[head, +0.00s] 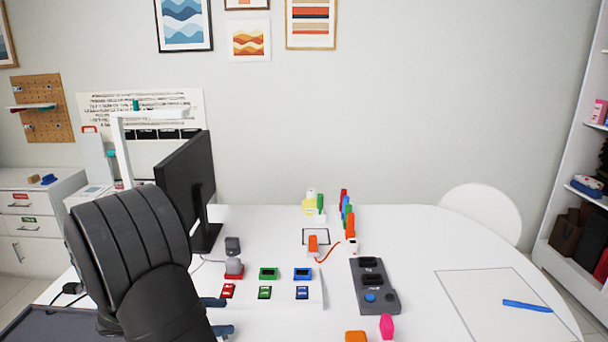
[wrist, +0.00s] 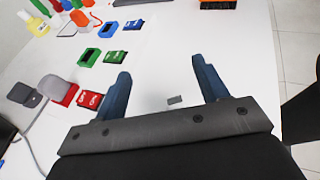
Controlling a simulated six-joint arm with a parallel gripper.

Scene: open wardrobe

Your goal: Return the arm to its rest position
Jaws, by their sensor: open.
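My arm fills the lower left of the head view. My gripper (head: 218,316) reaches past it to the right, low over the white table's front left part, with its two blue fingers apart. In the wrist view my gripper (wrist: 160,72) is open, with nothing between the fingers but bare white table and a small grey mark beyond. The arm hides part of the table and the lower monitor area in the head view.
The white table (head: 400,230) holds a black monitor (head: 186,185), red, green and blue boxes with matching labels, a grey device (head: 374,287), and an orange block (head: 355,337). A blue strip (head: 527,306) lies at right. An outlined area there is otherwise clear.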

